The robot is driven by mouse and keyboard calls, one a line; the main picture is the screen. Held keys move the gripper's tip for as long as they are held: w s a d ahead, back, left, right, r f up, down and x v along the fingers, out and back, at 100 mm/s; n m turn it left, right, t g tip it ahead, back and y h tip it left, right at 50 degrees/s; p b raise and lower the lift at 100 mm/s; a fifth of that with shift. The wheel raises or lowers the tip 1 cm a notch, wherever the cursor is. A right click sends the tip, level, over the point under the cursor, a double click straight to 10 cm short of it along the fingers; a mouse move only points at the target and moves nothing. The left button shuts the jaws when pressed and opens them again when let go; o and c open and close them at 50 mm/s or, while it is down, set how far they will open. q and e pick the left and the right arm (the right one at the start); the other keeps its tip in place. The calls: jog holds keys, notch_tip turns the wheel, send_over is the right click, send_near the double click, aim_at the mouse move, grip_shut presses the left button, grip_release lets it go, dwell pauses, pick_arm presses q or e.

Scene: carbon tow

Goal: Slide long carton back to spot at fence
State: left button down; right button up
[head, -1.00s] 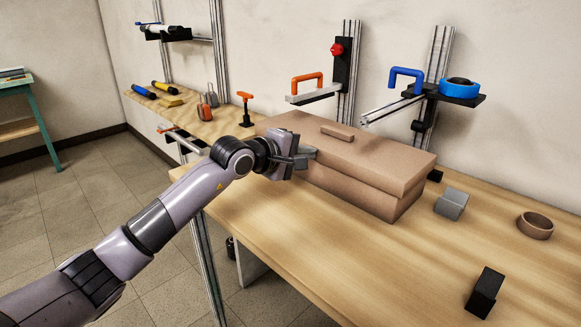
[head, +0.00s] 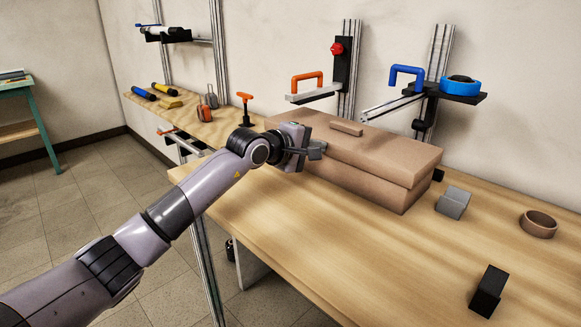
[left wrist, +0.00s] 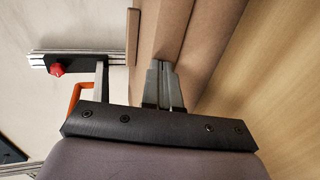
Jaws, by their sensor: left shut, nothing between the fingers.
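The long carton (head: 370,182) is a brown lidded box with a small raised strip on its lid. It lies on the wooden table near the wall. My left gripper (head: 316,150) is shut and empty, with its fingertips at the carton's left end, seemingly touching it. In the left wrist view the shut fingers (left wrist: 163,88) point along the carton (left wrist: 185,35), at its near end. The gripper hides part of that end. I cannot make out a fence or a marked spot. My right gripper does not show.
A grey block (head: 453,202), a brown ring (head: 538,224) and a black block (head: 488,290) stand on the table to the right. Orange (head: 308,88) and blue (head: 407,77) handled fixtures stand behind the carton.

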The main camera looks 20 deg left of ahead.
aim_at(325, 141)
pick_arm(q)
jog(key=shift+w+d, duration=0.15)
jog(key=shift+w, duration=0.15)
jog(key=shift+w+d+b, duration=0.35)
jog(key=shift+w+b, duration=0.05)
jog(key=shift+w, duration=0.45)
jog(key=shift+w+d+b, duration=0.25)
jog(key=shift+w+b, duration=0.05)
jog(key=shift+w, duration=0.25)
jog(key=shift+s+a, duration=0.1)
jog(key=shift+s, duration=0.05)
jog(key=shift+s+a, duration=0.15)
jog(key=shift+s, duration=0.1)
jog(key=shift+s+a, duration=0.3)
jog(key=shift+s, duration=0.5)
jog(key=shift+s+a, duration=0.35)
jog(key=shift+s, duration=0.5)
jog(key=shift+s+a, duration=0.3)
jog(key=shift+s, duration=0.5)
